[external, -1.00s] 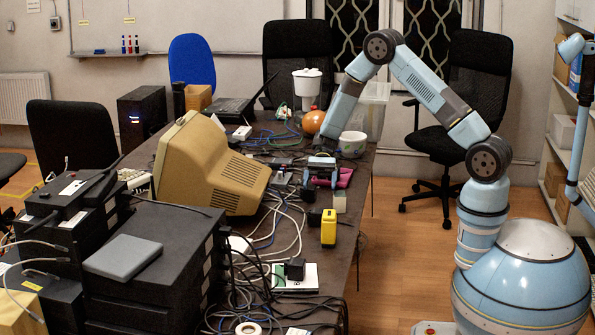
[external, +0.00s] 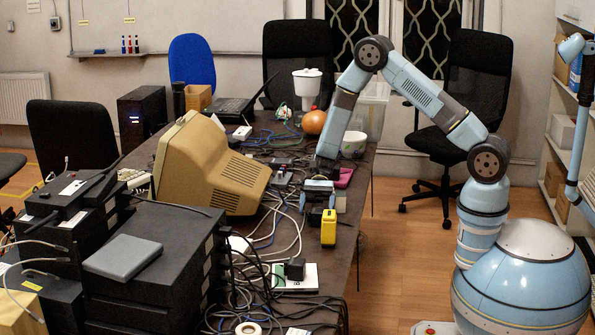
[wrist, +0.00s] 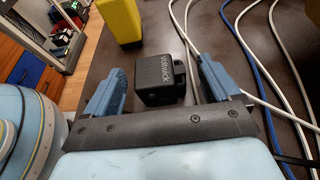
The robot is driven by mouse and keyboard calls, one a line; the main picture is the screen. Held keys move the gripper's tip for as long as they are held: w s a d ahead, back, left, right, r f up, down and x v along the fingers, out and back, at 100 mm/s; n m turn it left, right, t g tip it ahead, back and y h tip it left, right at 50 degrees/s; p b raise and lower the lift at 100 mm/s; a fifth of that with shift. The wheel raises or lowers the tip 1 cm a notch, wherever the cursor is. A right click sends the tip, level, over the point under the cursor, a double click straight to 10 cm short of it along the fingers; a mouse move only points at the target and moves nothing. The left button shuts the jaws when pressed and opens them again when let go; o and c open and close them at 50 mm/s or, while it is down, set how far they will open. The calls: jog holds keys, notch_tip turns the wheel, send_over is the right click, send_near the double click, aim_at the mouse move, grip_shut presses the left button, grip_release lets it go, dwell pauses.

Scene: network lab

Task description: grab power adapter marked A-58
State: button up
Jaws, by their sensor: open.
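A black, cube-like adapter (wrist: 161,82) lies on the dark table, between the blue fingers of my gripper (wrist: 162,66) in the wrist view. Its near face carries pale lettering; I cannot read A-58 on it.
White and blue cables (wrist: 240,50) run along the right in the wrist view. A beige monitor (external: 205,165) and a pink item (external: 343,177) are nearby.

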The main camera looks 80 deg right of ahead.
jog(key=shift+x, duration=1.05)
jog(key=shift+c, duration=0.3)
jog(key=c, duration=1.1)
jog(key=shift+r, duration=0.15)
